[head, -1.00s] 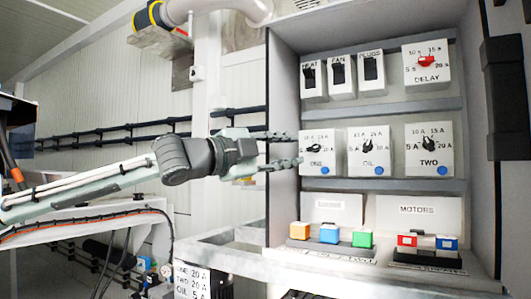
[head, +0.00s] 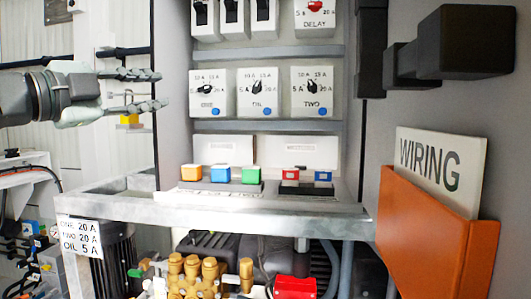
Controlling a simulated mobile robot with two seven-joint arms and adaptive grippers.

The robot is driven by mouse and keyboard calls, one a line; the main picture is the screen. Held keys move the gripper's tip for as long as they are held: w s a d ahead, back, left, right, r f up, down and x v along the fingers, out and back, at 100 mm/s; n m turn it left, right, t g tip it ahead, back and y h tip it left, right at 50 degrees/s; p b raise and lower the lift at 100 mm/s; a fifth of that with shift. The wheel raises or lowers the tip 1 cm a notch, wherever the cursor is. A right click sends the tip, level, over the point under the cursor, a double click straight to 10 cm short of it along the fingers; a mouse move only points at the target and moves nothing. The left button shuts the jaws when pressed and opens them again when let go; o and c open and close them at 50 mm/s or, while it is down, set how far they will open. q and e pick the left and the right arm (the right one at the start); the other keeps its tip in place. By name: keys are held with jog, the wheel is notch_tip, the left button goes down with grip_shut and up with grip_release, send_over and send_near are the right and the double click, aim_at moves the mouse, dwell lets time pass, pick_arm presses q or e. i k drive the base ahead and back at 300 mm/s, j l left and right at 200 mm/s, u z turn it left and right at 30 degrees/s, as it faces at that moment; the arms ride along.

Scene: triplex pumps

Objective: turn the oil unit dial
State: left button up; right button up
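The oil unit (head: 264,104) is a white box marked OIL, in the middle of the cabinet's second row. Its black dial (head: 257,86) sits among amp marks; its exact setting is too small to tell. My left gripper (head: 163,90) is open and empty, pointing right. A white label (head: 79,236) at lower left reads ONE 20 A, TWO 20 A, OIL 5 A. My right gripper is not in view.
Similar dial units ONE (head: 209,104) and TWO (head: 312,104) flank the oil unit. The cabinet's left wall (head: 173,100) stands between gripper and dials. Coloured buttons (head: 220,173) line the shelf below. An orange holder (head: 425,235) with a WIRING sheet is at right.

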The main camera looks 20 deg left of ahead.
aim_at(257, 87)
jog(key=k+j, duration=0.1)
jog(key=k, duration=0.4)
jog(key=k+j, duration=0.1)
jog(key=k, duration=0.4)
